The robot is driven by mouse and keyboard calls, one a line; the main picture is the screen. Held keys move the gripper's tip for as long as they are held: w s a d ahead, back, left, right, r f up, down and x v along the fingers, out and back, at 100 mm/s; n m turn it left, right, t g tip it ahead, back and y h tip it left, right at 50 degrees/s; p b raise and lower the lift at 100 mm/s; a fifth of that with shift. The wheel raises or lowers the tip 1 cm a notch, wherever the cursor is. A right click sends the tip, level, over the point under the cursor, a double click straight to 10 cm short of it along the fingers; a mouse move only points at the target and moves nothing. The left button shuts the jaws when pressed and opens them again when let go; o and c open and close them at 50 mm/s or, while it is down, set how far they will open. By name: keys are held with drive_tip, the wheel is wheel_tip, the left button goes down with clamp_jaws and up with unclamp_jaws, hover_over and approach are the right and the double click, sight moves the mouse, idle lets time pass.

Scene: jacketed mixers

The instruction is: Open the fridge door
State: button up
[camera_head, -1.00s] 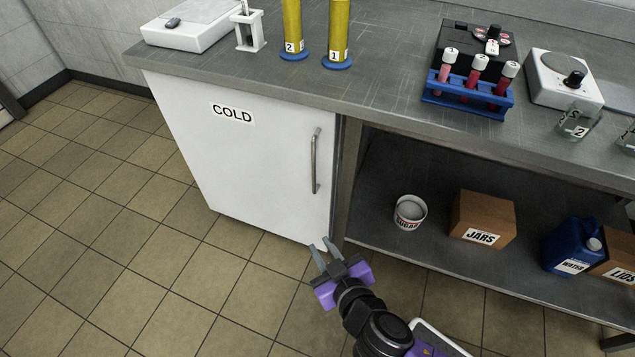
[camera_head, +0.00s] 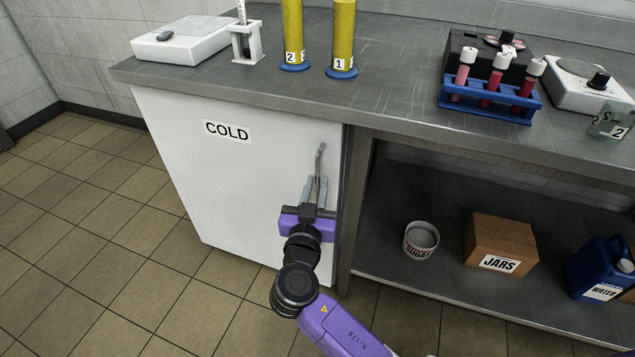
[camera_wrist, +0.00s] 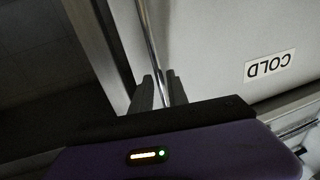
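The white fridge door (camera_head: 225,180) with the "COLD" label is shut under the left part of the counter. Its vertical metal handle (camera_head: 320,160) is near the door's right edge. My gripper (camera_head: 314,183) is at the lower part of the handle, with its two fingers apart and one on each side of the bar. In the wrist view the handle (camera_wrist: 152,45) runs down between the fingertips (camera_wrist: 158,80). The fingers look open around the bar; contact is not clear. The "COLD" label (camera_wrist: 270,64) shows upside down there.
Right of the fridge is an open shelf with a sugar tub (camera_head: 421,239), a jars box (camera_head: 499,243) and a blue water jug (camera_head: 603,268). Yellow cylinders (camera_head: 342,40) and a tube rack (camera_head: 490,98) stand on the counter. The tiled floor (camera_head: 90,250) left of the fridge is clear.

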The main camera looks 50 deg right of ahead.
drive_tip(key=shift+x, duration=1.1)
clamp_jaws()
idle(0.7)
